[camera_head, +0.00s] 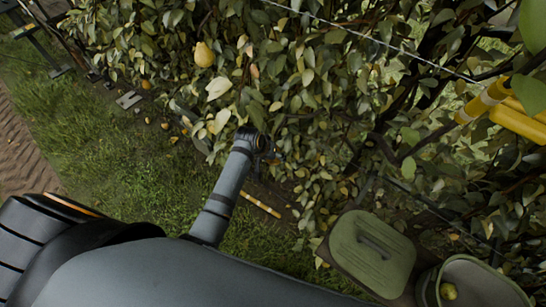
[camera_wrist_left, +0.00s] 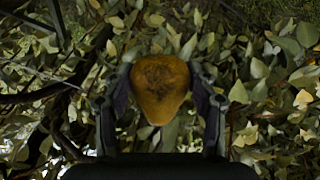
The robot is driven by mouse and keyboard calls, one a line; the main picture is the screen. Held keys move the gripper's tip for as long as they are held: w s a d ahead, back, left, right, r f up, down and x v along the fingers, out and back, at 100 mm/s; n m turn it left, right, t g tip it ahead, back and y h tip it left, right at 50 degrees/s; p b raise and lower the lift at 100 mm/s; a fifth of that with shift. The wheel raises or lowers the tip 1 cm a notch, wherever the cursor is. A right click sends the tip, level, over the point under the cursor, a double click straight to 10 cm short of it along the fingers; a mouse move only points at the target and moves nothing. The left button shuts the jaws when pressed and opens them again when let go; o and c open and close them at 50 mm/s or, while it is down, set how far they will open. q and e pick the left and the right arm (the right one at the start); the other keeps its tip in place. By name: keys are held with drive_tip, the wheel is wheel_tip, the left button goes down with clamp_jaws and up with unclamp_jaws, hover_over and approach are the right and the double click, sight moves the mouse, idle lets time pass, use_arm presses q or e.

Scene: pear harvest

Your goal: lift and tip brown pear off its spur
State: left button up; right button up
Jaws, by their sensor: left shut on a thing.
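A brown-orange pear (camera_wrist_left: 160,88) with a dark, rough patch sits between the two fingers of my left gripper (camera_wrist_left: 160,100) in the left wrist view. The fingers are shut on it from both sides, among leaves. Its spur and stem cannot be made out. In the head view my left arm reaches up into the foliage, and my left gripper (camera_head: 268,155) is mostly hidden by the wrist and leaves. The held pear cannot be made out there. My right gripper is not in view.
A yellow pear (camera_head: 204,55) hangs at the upper left of the foliage. A green lidded box (camera_head: 372,252) and an open green bin (camera_head: 488,280) with a pear (camera_head: 448,291) stand at the lower right. A wire crosses the branches. Grass lies left.

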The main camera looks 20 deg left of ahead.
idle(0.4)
use_arm(q)
drive_tip(key=s, duration=0.1)
drive_tip(key=s+d, duration=0.1)
drive_tip(key=s, duration=0.1)
drive_tip(key=s+f, duration=0.1)
drive_tip(key=shift+s+d, duration=0.2)
drive_tip(key=shift+s, duration=0.2)
idle(0.4)
